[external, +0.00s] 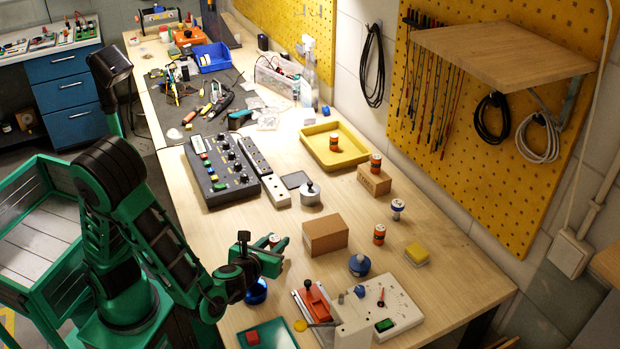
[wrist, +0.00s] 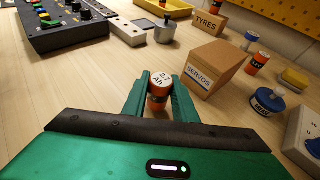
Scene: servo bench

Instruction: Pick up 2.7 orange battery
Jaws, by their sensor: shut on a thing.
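My gripper (external: 270,255) is near the front left of the bench, with its jaws shut on an orange battery. In the wrist view my gripper (wrist: 159,95) has one green finger on each side of this battery (wrist: 159,92). Its pale top reads "2.7 Ah" and its side is orange with a white band. In the external view only a small part of the held battery (external: 274,239) shows between the fingers. I cannot tell clearly whether its base touches the bench.
The SERVOS box (wrist: 217,68) stands just right of the held battery. Other orange batteries stand near the blue-lidded jar (external: 359,264), on the TYRES box (external: 374,181) and in the yellow tray (external: 309,152). A control panel (external: 219,169) lies behind left. Bare wood lies between.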

